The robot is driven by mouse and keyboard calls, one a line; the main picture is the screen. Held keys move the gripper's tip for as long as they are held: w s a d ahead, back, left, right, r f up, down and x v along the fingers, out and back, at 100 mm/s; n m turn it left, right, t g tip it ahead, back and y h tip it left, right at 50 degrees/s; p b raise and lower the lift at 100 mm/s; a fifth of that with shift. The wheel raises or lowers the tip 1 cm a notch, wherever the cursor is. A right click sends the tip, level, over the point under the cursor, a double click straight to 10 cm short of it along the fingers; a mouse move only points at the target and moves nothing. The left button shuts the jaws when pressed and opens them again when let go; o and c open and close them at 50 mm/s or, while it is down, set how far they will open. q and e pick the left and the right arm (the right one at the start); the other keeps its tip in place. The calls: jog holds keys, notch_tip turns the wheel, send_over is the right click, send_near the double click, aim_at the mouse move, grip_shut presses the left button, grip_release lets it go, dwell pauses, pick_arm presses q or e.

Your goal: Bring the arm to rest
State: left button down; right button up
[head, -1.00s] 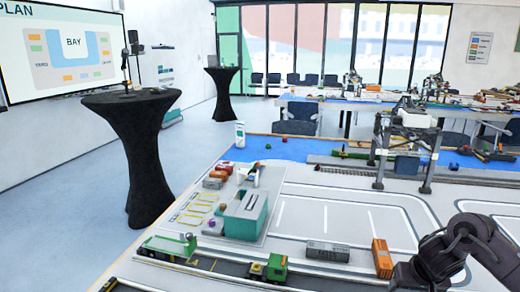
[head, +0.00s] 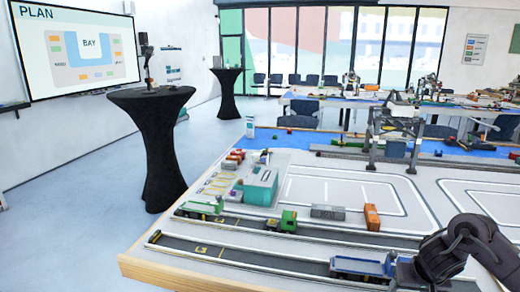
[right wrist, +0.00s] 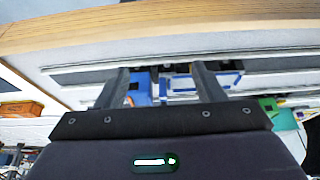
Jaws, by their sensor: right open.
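My right arm (head: 460,245) comes in at the lower right of the head view, bent down over the front of the table. Its gripper (right wrist: 157,78) shows in the right wrist view with two dark fingers apart. No object is clearly held between them. A blue truck (head: 358,266) stands on the front road lane, just left of my right arm, its right end partly hidden by the arm. Blue parts (right wrist: 140,88) show between and beyond the fingers in the wrist view; I cannot tell their distance. My left gripper is not in view.
The table's wooden front edge (head: 180,279) is close. A green truck (head: 288,222), a grey container (head: 328,212) and an orange container (head: 371,217) stand behind the front lane. A gantry crane (head: 395,140) stands farther back. A black pedestal table (head: 158,150) is at left.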

jog(key=a+f+n+y, duration=0.15)
jog(key=a+f, duration=0.25)
jog(key=f, duration=0.4)
jog(key=a+f+n+y, duration=0.1)
jog(key=a+f+y, duration=0.1)
jog(key=a+f, duration=0.45)
jog(key=s+a+f+y, duration=0.1)
jog(key=s+f, duration=0.2)
jog(key=f, duration=0.6)
jog(key=s+a+f, duration=0.1)
jog(key=s+f, duration=0.2)
jog(key=f, duration=0.6)
jog(key=s+f+n+g+h, duration=0.1)
jog(key=s+f, duration=0.6)
jog(key=s, duration=0.6)
jog(key=s+a+f+g+h, duration=0.1)
jog(key=s+f, duration=0.7)
jog(key=s, duration=0.6)
jog(key=s+f+n+g+h, duration=0.1)
jog(key=s+f, duration=0.6)
jog(key=s, duration=0.6)
jog(key=shift+s+a+f+n, duration=0.2)
jog(key=shift+s+a+n, duration=0.1)
jog(key=shift+s+n, duration=0.05)
